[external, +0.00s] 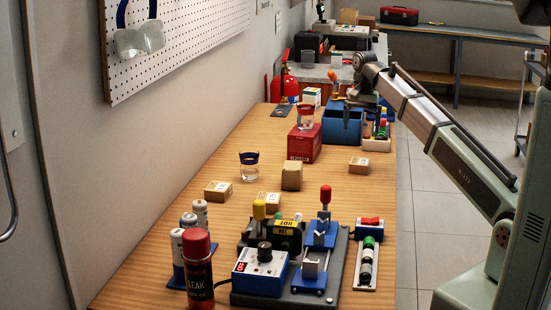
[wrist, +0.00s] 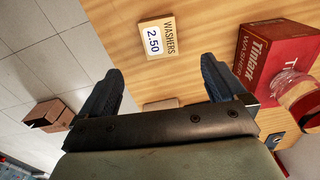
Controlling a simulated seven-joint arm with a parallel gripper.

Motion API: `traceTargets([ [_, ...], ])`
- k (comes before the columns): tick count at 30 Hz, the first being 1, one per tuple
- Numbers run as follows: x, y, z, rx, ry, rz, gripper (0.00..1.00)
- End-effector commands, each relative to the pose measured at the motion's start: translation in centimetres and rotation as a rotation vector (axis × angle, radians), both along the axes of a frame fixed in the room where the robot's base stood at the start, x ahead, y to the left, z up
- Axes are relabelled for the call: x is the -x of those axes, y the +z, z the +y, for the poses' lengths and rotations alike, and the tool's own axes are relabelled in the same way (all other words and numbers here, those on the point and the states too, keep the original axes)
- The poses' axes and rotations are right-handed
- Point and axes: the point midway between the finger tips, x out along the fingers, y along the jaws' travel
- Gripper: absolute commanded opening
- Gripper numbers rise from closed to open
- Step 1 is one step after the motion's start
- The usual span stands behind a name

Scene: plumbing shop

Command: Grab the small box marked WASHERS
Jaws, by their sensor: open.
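The small box marked WASHERS 2.50 (wrist: 157,38) lies on the wooden table in the upper middle of the wrist view, white label facing the camera. It appears to be the small tan box (external: 359,166) near the table's right edge in the external view, where its label cannot be read. My gripper (wrist: 162,72) is open and empty. Its two dark fingers are spread wide, and the box shows beyond the gap between their tips, apart from both. In the external view my gripper (external: 363,97) is above the far part of the table, by the blue bin.
A red box (wrist: 270,58) with a glass jar (wrist: 298,90) on it stands right of the WASHERS box. The blue bin (external: 342,126) is behind. Other small boxes (external: 218,191) and a jar (external: 249,168) lie nearer. Bare tabletop surrounds the WASHERS box.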

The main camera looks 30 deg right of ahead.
Motion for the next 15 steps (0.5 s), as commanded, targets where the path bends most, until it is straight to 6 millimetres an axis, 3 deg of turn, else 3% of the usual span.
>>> traceTargets([
  [5, 0.2, -1.6, 0.3, 0.001, -0.002, 0.009, 0.98],
  [15, 0.1, -6.9, 0.2, 0.0, -0.001, 0.008, 0.98],
])
